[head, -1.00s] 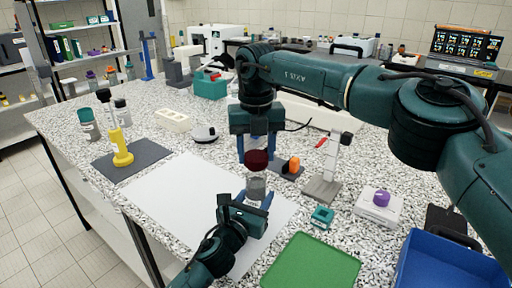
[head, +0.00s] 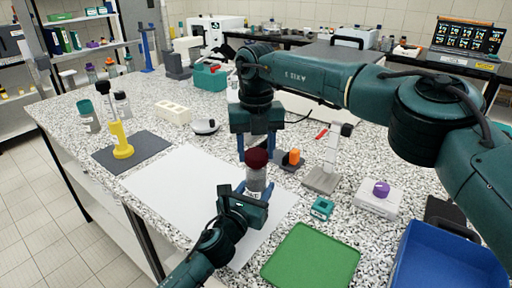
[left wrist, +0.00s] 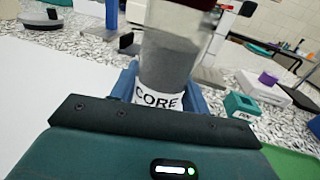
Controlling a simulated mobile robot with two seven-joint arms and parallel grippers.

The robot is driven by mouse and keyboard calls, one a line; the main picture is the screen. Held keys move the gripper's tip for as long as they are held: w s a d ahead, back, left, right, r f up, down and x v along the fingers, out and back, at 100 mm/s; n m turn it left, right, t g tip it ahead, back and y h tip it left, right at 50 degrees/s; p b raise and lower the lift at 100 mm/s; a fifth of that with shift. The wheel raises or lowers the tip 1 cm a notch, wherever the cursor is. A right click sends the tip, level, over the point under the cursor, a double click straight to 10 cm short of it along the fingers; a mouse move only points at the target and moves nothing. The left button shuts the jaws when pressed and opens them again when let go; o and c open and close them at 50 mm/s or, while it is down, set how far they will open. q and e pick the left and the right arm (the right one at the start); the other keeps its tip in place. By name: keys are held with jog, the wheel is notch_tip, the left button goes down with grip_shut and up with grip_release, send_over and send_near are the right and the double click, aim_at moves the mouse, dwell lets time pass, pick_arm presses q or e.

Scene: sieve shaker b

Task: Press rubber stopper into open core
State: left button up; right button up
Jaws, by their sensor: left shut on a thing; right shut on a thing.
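The core (head: 255,181) is a clear upright cylinder with grey fill and a white label. My left gripper (head: 246,199) is shut around its lower part above the white sheet. In the left wrist view the core (left wrist: 167,60) shows its "CORE" label between blue fingers. The dark red rubber stopper (head: 257,158) is at the core's top, in line with it. A dark red edge also shows there in the left wrist view. My right gripper (head: 259,150) comes from above, shut on the stopper. How deep the stopper sits is hidden.
A white sheet (head: 170,192) lies below. A yellow stand (head: 122,147) is on a dark mat at left. A clamp stand (head: 330,160), teal block (head: 321,208) and purple piece on a white box (head: 380,190) stand at right. A green tray (head: 310,258) and blue bin (head: 450,260) are at front right.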

jog(key=shift+f, duration=0.6)
jog(key=o, duration=1)
notch_tip(320, 180, up, 12)
pick_arm(q)
jog(key=o, duration=1.4)
jog(key=shift+o, duration=0.2)
